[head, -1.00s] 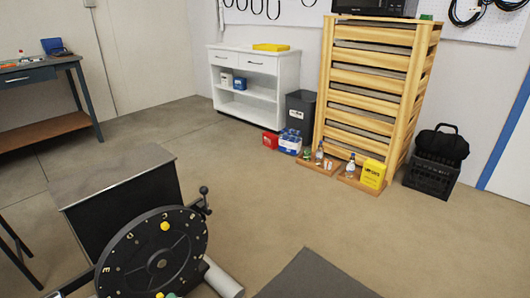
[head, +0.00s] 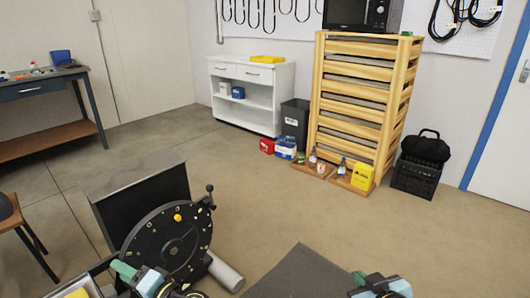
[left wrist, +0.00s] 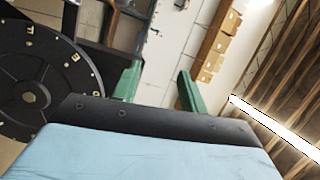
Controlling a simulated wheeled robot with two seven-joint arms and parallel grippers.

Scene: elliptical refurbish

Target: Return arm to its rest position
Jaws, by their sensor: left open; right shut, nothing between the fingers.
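My left gripper (head: 128,272) shows at the bottom left of the head view, in front of the black lettered wheel (head: 178,246). In the left wrist view its two green fingers (left wrist: 158,88) stand apart with nothing between them, and the lettered wheel (left wrist: 38,85) is at the left. My right gripper (head: 362,281) is at the bottom right of the head view, beside the dark mat (head: 300,275). Its fingers are shut and empty. Most of both arms lies outside the head view.
A dark box-like housing (head: 140,205) stands behind the wheel. A wooden slatted rack (head: 362,100), a white cabinet (head: 262,100), a grey bin (head: 295,120) and a black crate (head: 416,178) stand along the back wall. The floor in the middle is clear.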

